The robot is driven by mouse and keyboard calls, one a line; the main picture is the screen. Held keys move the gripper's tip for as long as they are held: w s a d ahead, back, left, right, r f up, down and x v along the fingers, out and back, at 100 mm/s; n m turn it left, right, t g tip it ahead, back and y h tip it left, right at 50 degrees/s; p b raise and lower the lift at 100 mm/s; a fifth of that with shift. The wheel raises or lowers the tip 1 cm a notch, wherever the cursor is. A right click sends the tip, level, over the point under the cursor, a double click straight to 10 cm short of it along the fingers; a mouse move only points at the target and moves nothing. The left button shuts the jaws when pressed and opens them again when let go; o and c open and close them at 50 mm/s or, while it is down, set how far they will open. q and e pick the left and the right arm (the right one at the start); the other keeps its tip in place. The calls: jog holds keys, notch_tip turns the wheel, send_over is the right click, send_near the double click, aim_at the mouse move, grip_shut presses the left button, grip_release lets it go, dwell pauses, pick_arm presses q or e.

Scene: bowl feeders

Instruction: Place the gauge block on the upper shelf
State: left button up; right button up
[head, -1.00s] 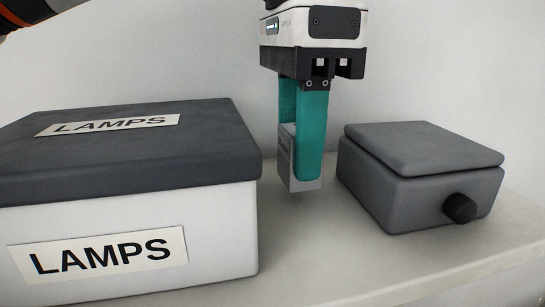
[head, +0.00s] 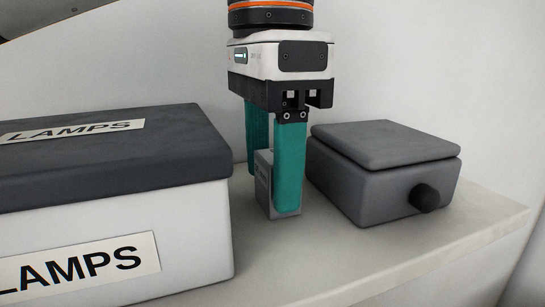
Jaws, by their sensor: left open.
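The gauge block (head: 263,183) is a small light-grey upright block with faint markings on its side. It stands on the pale shelf (head: 400,255) between the LAMPS box and the grey box. My left gripper (head: 268,190) points straight down over it with its two teal fingers spread on either side of the block. The gripper is open. The nearer finger hides part of the block, and I cannot tell whether that finger still touches it. My right gripper is not in view.
A white box with a dark lid, labelled LAMPS (head: 190,235), fills the left side. A grey lidded box with a black knob (head: 340,190) stands close on the right. A pale wall is behind. The shelf's front strip is clear.

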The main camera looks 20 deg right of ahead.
pick_arm(q)
jog(key=r, duration=0.7)
jog(key=shift+s+d+r+p, duration=0.1)
jog(key=shift+d+r+p, duration=0.1)
jog(key=shift+r+p, duration=0.2)
